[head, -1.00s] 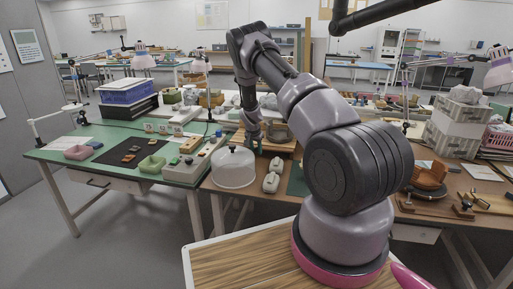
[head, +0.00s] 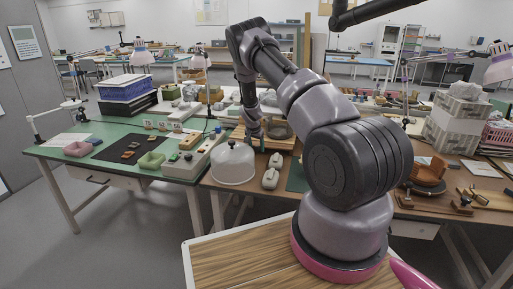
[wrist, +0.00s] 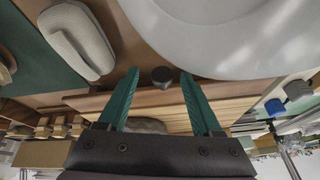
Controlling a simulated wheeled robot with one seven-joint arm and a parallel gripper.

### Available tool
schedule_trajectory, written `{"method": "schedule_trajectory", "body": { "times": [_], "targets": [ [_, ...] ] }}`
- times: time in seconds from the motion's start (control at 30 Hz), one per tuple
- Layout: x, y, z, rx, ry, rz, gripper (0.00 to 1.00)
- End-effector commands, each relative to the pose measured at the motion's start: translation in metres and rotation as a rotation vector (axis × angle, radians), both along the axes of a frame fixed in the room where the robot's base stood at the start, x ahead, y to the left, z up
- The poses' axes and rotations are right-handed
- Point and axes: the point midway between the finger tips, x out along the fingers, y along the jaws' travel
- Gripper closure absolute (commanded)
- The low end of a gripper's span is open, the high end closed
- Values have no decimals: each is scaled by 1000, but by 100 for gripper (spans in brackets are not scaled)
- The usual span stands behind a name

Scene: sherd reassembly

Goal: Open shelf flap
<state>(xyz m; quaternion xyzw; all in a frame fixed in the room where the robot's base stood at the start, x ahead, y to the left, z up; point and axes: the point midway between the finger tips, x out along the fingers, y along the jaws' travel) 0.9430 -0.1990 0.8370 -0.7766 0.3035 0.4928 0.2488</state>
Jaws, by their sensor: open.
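A low wooden shelf (head: 284,147) stands on the brown bench, and its slatted wood (wrist: 237,107) shows in the wrist view. A dark round knob (wrist: 162,77) stands out at the edge of its front board, which I take to be the flap. My gripper (wrist: 158,78) is open, with one green finger on each side of the knob. I see no finger touching the knob. In the head view my gripper (head: 258,144) is small and points down at the front of the shelf. The flap's hinge is not visible.
A white dome cover (head: 233,166) stands close to the left of the shelf; its rim (wrist: 225,68) is near the fingers. Two pale rounded blocks (head: 270,179) lie in front of the shelf. A green mat (head: 296,178) lies to their right.

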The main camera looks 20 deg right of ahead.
Motion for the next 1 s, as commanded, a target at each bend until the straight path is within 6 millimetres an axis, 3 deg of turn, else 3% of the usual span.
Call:
{"method": "schedule_trajectory", "body": {
  "times": [0.17, 0.4, 0.6, 1.0],
  "targets": [
    [-4, 5, 18, 0, -3, 1, 34],
    [-21, 16, 63, -1, -3, 2, 34],
    [-32, 22, 89, 1, 1, 0, 34],
    [-36, 24, 98, -1, 2, -1, 34]
  ]
}}
